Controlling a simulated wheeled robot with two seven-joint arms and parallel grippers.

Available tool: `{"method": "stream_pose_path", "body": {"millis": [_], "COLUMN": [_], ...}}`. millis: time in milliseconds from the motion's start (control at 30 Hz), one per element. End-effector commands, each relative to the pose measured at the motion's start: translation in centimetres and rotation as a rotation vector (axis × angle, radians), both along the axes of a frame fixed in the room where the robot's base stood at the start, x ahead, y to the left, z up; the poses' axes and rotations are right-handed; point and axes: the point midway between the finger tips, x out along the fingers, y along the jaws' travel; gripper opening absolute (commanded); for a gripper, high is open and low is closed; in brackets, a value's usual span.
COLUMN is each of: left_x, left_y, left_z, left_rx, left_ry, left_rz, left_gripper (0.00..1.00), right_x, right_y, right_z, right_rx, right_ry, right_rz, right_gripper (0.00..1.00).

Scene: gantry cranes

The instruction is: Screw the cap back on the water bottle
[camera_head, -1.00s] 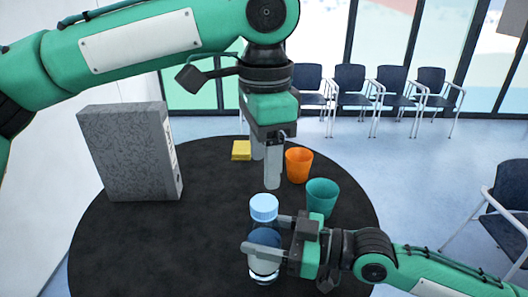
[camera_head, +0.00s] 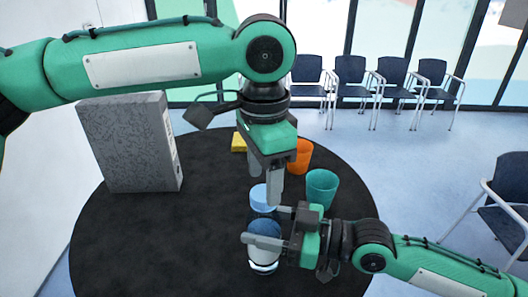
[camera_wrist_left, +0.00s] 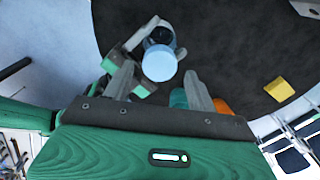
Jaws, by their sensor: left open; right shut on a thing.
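The water bottle (camera_head: 264,252) stands upright near the front of the round black table, with a dark blue upper body. My right gripper (camera_head: 262,228) is shut on it from the right. The light blue cap (camera_head: 260,197) sits at the bottle's top; whether it is threaded on cannot be told. My left gripper (camera_head: 264,186) points down, open, with its fingertips close to the cap; one finger partly covers it. In the left wrist view the cap (camera_wrist_left: 159,63) lies just beyond the gap between my open fingers (camera_wrist_left: 158,80), with the bottle (camera_wrist_left: 160,36) behind it.
A teal cup (camera_head: 321,190) and an orange cup (camera_head: 300,156) stand right of and behind my left gripper. A yellow block (camera_head: 239,143) lies at the back. A grey binder (camera_head: 130,145) stands at the left. The table's (camera_head: 150,240) front left is clear.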

Motion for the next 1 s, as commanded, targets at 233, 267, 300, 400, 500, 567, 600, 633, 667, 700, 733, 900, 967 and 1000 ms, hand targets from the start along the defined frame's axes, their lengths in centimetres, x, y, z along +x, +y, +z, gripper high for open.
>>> {"method": "stream_pose_path", "body": {"millis": [233,267,300,400,500,567,600,633,667,700,733,900,967,1000], "left_x": [0.0,0.0,0.0,0.0,0.0,0.0,0.0,0.0,0.0,0.0,0.0,0.0,0.0,0.0], "left_y": [0.0,0.0,0.0,0.0,0.0,0.0,0.0,0.0,0.0,0.0,0.0,0.0,0.0,0.0], "left_z": [-2.3,-2.4,-2.5,-2.5,-2.5,-2.5,-2.5,-2.5,-2.5,-2.5,-2.5,-2.5,-2.5,-2.5], "left_rx": [0.001,0.0,0.0,0.0,0.0,0.0,0.0,0.0,0.0,0.0,0.0,0.0,0.0,0.0], "left_ry": [0.0,0.0,0.0,-0.001,-0.001,-0.001,-0.001,-0.001,-0.001,-0.001,-0.001,-0.001,-0.001,-0.001], "left_rz": [0.0,0.0,0.0,0.0,0.0,0.0,0.0,0.0,0.0,0.0,0.0,0.0,-0.003,-0.003], "left_gripper": [0.58,0.58,0.58,0.58,0.58,0.56,0.48,0.42,0.36,0.28,0.23,0.12,0.12,0.12], "right_x": [0.0,0.0,0.0,0.0,0.0,0.0,0.0,0.0,0.0,0.0,0.0,0.0,0.0,0.0], "right_y": [0.0,0.0,0.0,0.0,0.0,0.0,0.0,0.0,0.0,0.0,0.0,0.0,0.0,0.0], "right_z": [0.0,0.0,0.0,0.0,0.0,0.0,0.0,0.0,0.0,0.0,0.0,0.0,0.0,0.0], "right_rx": [0.001,0.001,0.001,0.001,0.001,0.001,0.001,0.001,0.001,0.001,0.001,0.001,0.001,0.001], "right_ry": [0.0,0.0,0.0,0.0,0.0,0.0,0.0,0.0,0.0,0.0,0.0,-0.001,-0.001,-0.001], "right_rz": [0.0,0.0,0.0,0.0,0.0,0.0,0.0,0.0,0.0,0.0,0.0,0.0,0.0,0.0], "right_gripper": [0.0,0.0,0.0,0.0,0.0,0.0,0.0,0.0,0.0,0.0,0.0,0.0,0.0,0.0]}}
